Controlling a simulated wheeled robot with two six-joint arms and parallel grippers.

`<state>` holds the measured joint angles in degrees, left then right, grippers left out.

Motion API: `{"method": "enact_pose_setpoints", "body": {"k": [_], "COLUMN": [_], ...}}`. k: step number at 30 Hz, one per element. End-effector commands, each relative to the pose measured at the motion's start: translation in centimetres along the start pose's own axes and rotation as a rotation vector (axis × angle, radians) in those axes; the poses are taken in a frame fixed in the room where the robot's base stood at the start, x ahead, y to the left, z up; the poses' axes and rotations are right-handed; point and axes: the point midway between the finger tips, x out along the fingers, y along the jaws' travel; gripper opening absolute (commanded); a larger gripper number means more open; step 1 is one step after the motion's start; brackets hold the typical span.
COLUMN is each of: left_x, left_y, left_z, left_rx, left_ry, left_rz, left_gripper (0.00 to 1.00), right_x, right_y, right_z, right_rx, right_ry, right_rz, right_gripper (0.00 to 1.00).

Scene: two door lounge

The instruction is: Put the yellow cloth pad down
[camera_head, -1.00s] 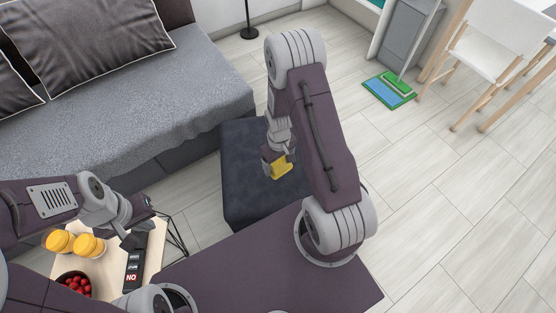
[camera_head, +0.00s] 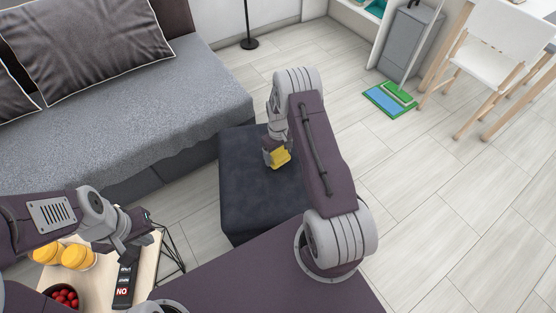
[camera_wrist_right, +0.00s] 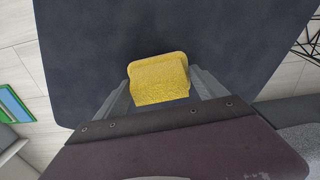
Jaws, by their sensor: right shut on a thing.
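The yellow cloth pad (camera_head: 280,157) is in my right gripper (camera_head: 275,160), over the dark ottoman (camera_head: 240,194). In the right wrist view the pad (camera_wrist_right: 159,80) sits between the two fingers, and the ottoman top (camera_wrist_right: 230,45) fills the background. My right gripper is shut on the pad. I cannot tell whether the pad touches the ottoman top. My left gripper (camera_head: 138,235) is open and empty above a small side table (camera_head: 148,262), far from the pad.
A grey sofa (camera_head: 130,110) stands left of the ottoman.

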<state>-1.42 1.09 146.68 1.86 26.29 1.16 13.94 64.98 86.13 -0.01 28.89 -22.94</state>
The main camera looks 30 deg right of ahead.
Motion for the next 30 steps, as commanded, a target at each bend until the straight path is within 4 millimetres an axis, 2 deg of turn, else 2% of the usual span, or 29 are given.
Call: {"method": "enact_pose_setpoints", "body": {"k": [5, 6, 7, 8, 11, 12, 14, 20, 23, 24, 30], "left_x": [1.2, 1.2, 1.2, 1.1, 1.1, 1.1, 1.1, 1.1, 1.8, 0.9, -1.5], "left_y": [0.0, 0.0, 0.0, 0.0, 0.0, 0.0, 0.0, 0.0, 0.0, 0.0, 0.0], "left_z": [0.1, 0.1, 0.1, 0.1, 0.1, 0.1, 0.1, 0.1, 0.2, 0.1, -0.2], "left_rx": [0.000, 0.000, 0.000, 0.000, 0.000, 0.000, 0.000, 0.000, 0.000, 0.000, 0.000], "left_ry": [0.000, 0.000, 0.000, 0.000, 0.000, 0.000, 0.000, 0.000, 0.000, -0.001, 0.000], "left_rz": [0.000, 0.000, 0.000, 0.000, 0.000, 0.000, 0.000, 0.000, 0.000, 0.000, 0.000], "left_gripper": [0.00, 0.00, 0.00, 0.00, 0.00, 0.00, 0.00, 0.00, 0.00, 0.00, 0.00], "right_x": [3.0, 3.5, 3.6, 3.5, 3.5, 3.5, 3.5, 3.5, 4.0, 2.6, -2.5], "right_y": [0.0, -0.1, -0.1, 0.0, -0.1, -0.1, -0.1, -0.1, -0.1, 0.0, -0.3], "right_z": [0.1, 0.1, 0.1, 0.1, 0.1, 0.1, 0.1, 0.1, 0.0, 0.0, 0.1], "right_rx": [0.000, 0.000, 0.000, 0.000, 0.000, 0.000, 0.000, 0.000, 0.000, 0.000, -0.001], "right_ry": [-0.002, -0.002, -0.001, -0.001, -0.001, -0.002, -0.002, -0.001, 0.000, 0.001, 0.002], "right_rz": [-0.001, -0.001, -0.001, 0.000, -0.001, -0.001, -0.001, 0.000, 0.000, 0.001, 0.001], "right_gripper": [0.49, 0.44, 0.43, 0.38, 0.37, 0.87, 1.00, 1.00, 1.00, 1.00, 1.00]}}
